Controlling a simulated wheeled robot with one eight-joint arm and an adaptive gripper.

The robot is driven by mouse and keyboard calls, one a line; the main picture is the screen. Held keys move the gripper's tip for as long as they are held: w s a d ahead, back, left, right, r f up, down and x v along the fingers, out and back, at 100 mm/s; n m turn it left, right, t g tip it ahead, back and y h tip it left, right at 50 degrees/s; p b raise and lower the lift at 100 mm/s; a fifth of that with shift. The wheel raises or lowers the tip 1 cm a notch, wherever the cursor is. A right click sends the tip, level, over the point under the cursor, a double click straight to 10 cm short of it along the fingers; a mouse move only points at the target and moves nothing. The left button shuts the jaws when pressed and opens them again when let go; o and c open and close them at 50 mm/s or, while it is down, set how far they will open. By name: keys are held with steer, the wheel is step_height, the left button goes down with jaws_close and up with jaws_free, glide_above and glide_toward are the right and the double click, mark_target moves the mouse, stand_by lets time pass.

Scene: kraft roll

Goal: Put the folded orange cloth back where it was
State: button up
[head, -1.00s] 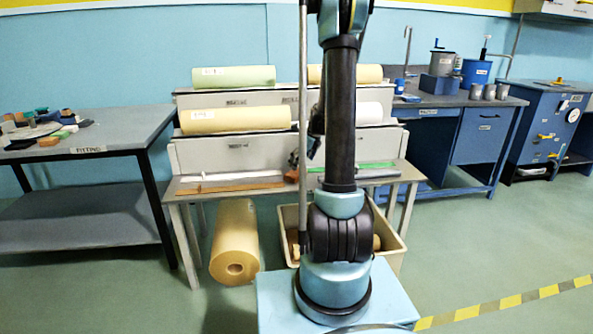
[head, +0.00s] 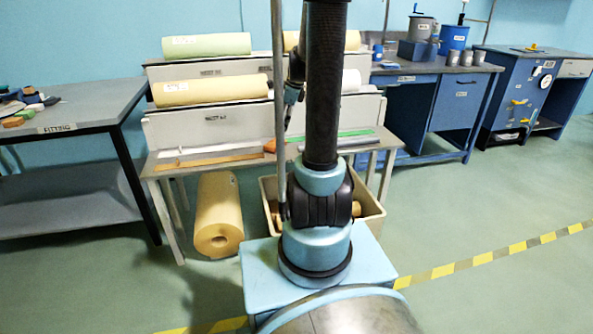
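A small orange piece (head: 269,146), which looks like the folded orange cloth, lies on the low bench (head: 165,170) in front of the roll racks. It is partly hidden by the thin upright post of my own body. My gripper (head: 287,125) seems to hang above and just right of it, at the lower end of my arm. It is small, dark and partly hidden by the post, so its fingers cannot be made out. I see nothing clearly held in it.
A wooden strip (head: 205,161) and a green strip (head: 350,133) lie on the bench. A kraft roll (head: 219,210) and a beige bin (head: 370,218) are below. The fitting table (head: 75,115) holds several small items at left. Floor at right is clear beyond striped tape (head: 480,259).

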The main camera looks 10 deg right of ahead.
steer(key=s+a+r+n+h, duration=0.1)
steer(key=s+a+r+n, duration=0.1)
steer(key=s+n, duration=1.15)
steer(key=s+f+n+h, duration=0.1)
steer(key=s+f+n, duration=0.2)
steer(key=s, duration=0.6)
steer(key=s+f+n, duration=0.3)
steer(key=s+n, duration=0.2)
steer(key=s, duration=0.5)
steer(key=shift+f+g+h, duration=0.2)
steer(key=shift+g+h, duration=0.2)
steer(key=shift+a+n, duration=0.1)
steer(key=shift+n, duration=0.15)
